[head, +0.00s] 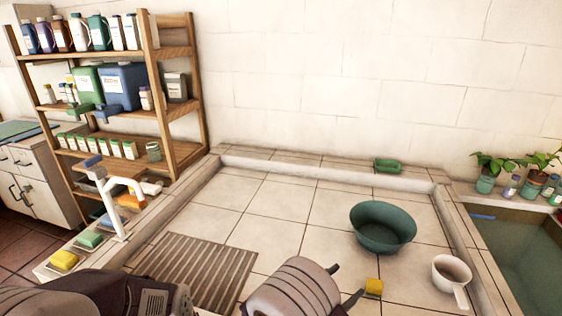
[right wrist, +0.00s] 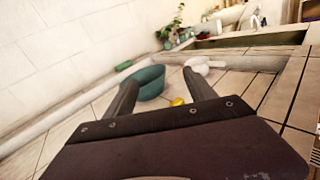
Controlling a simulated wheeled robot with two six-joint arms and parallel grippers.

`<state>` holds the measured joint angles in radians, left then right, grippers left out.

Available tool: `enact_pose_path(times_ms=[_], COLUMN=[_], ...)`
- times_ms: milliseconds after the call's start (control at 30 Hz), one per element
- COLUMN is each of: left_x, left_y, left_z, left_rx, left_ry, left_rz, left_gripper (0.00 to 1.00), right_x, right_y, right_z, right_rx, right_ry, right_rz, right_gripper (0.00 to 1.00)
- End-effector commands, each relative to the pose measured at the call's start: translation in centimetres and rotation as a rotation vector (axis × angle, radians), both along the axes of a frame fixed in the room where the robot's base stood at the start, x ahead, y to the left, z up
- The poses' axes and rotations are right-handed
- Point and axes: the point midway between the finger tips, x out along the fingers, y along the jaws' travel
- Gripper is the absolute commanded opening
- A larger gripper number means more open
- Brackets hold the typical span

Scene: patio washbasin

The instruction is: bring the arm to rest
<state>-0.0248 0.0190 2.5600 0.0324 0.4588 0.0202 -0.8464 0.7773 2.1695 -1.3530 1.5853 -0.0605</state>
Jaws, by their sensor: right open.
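My right gripper (head: 347,284) is at the bottom middle of the head view, its two dark fingers spread apart with nothing between them. In the right wrist view the open fingers (right wrist: 163,84) point out over the tiled basin floor. A small yellow block (head: 374,288) lies just right of the fingertips in the head view. It also shows in the right wrist view (right wrist: 178,101), beyond the gripper. Part of my left arm shows at the lower left of the head view, but its gripper fingers do not show.
A green basin (head: 383,228) and a white dipper (head: 452,275) stand on the tiles. A slatted mat (head: 195,270), a white tap (head: 122,207) and a bottle shelf (head: 160,90) are left. A water tank (head: 520,250) is right. Middle tiles are clear.

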Motion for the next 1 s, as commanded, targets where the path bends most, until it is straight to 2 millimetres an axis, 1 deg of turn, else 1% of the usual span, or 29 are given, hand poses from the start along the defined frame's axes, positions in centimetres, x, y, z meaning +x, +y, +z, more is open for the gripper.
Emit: enact_pose_path(times_ms=[33, 67, 100, 133, 167, 200, 267, 300, 333, 367, 400, 433, 467, 500, 533, 600, 633, 700, 800, 1000], left_x=[0.0, 0.0, 0.0, 0.0, 0.0, 0.0, 0.0, 0.0, 0.0, 0.0, 0.0, 0.0, 0.0, 0.0, 0.0, 0.0, 0.0, 0.0, 0.0, 0.0], left_y=[0.0, 0.0, 0.0, 0.0, 0.0, 0.0, 0.0, 0.0, 0.0, 0.0, 0.0, 0.0, 0.0, 0.0, 0.0, 0.0, 0.0, 0.0, 0.0, 0.0], left_z=[1.1, 1.4, 1.8, 2.1, 2.4, 2.8, 3.6, 4.1, 4.4, 4.7, 4.9, 5.1, 5.1, 5.1, 5.0, 4.9, 4.9, 4.9, 4.9, 4.9], left_rx=[0.0, 0.0, 0.0, 0.0, 0.0, 0.0, 0.0, 0.0, 0.0, 0.0, 0.0, 0.0, 0.0, 0.0, 0.0, 0.0, 0.0, 0.0, 0.0, 0.0], left_ry=[0.0, 0.0, 0.0, 0.0, 0.0, 0.0, 0.0, 0.0, 0.0, 0.0, 0.0, 0.0, 0.0, 0.0, 0.0, 0.0, 0.0, 0.0, 0.0, 0.0], left_rz=[0.0, 0.0, 0.0, 0.0, 0.0, 0.0, 0.0, 0.0, 0.0, 0.0, 0.0, 0.0, 0.0, 0.0, 0.0, 0.0, 0.0, 0.0, 0.0, 0.0], left_gripper=[0.36, 0.36, 0.36, 0.36, 0.36, 0.36, 0.36, 0.36, 0.36, 0.36, 0.36, 0.36, 0.36, 0.36, 0.36, 0.36, 0.36, 0.36, 0.36, 0.36], right_x=[-0.5, -1.1, -2.4, -3.6, -5.1, -7.3, -11.2, -14.0, -15.9, -17.4, -18.4, -18.7, -18.6, -17.9, -17.3, -15.7, -14.9, -13.4, -12.1, -11.9], right_y=[-3.3, -5.3, -7.9, -9.7, -11.4, -13.4, -15.4, -15.8, -15.4, -14.5, -12.9, -11.5, -10.1, -8.2, -6.8, -4.2, -3.5, -2.6, -2.3, -2.3], right_z=[2.4, 3.2, 3.9, 4.3, 4.5, 4.5, 3.9, 3.1, 2.3, 1.4, 0.2, -0.5, -1.2, -1.9, -2.4, -3.3, -3.6, -3.7, -3.6, -3.6], right_rx=[0.041, 0.07, 0.122, 0.168, 0.22, 0.306, 0.464, 0.601, 0.72, 0.837, 0.993, 1.103, 1.206, 1.333, 1.416, 1.566, 1.614, 1.696, 1.749, 1.753], right_ry=[-0.026, -0.036, -0.046, -0.054, -0.062, -0.076, -0.11, -0.149, -0.19, -0.237, -0.309, -0.366, -0.422, -0.495, -0.54, -0.628, -0.665, -0.733, -0.774, -0.778], right_rz=[-0.113, -0.186, -0.291, -0.374, -0.46, -0.582, -0.782, -0.927, -1.039, -1.138, -1.25, -1.321, -1.378, -1.437, -1.469, -1.523, -1.542, -1.558, -1.54, -1.535], right_gripper=[0.64, 0.64, 0.64, 0.64, 0.64, 0.64, 0.64, 0.64, 0.64, 0.64, 0.64, 0.64, 0.64, 0.64, 0.64, 0.64, 0.64, 0.64, 0.64, 0.64])
